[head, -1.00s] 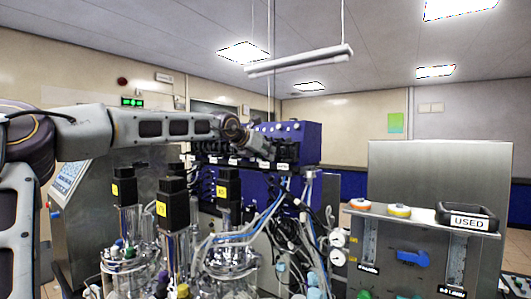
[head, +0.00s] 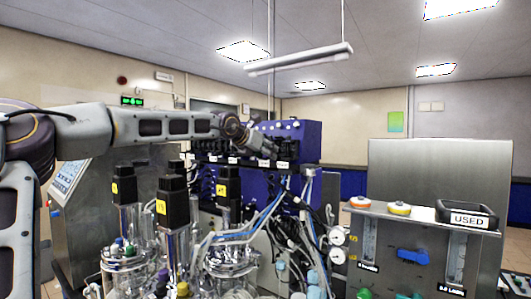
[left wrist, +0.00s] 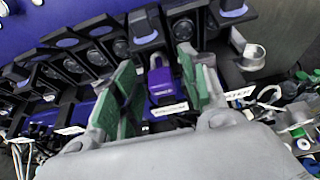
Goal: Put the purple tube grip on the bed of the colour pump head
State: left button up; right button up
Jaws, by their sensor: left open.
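My left gripper (left wrist: 160,88) is open in the left wrist view, its two green-padded fingers apart. A small purple block with a grey top, which looks like the purple tube grip (left wrist: 161,82), lies between the fingers, apart from a clear hold. It appears to sit at a black pump head (left wrist: 147,30) above a white label; the label is too blurred to read, and I cannot tell how fully the block is seated. In the head view my left gripper (head: 281,150) is at the pump row on the blue tower (head: 300,133), its fingers hard to make out. My right gripper is not in view.
More black pump heads stand in a row to the left in the left wrist view. A grey ring-shaped part (left wrist: 252,55) is at right. Glass vessels with black motors (head: 173,200) and tubing (head: 262,222) stand below my arm. A USED tray (head: 468,214) is at right.

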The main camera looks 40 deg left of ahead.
pick_arm(q)
jog(key=shift+r, duration=0.2)
jog(key=b+v, duration=0.3)
jog(key=v, duration=0.9)
dwell(0.4)
jog(key=shift+f, duration=0.1)
dwell(0.4)
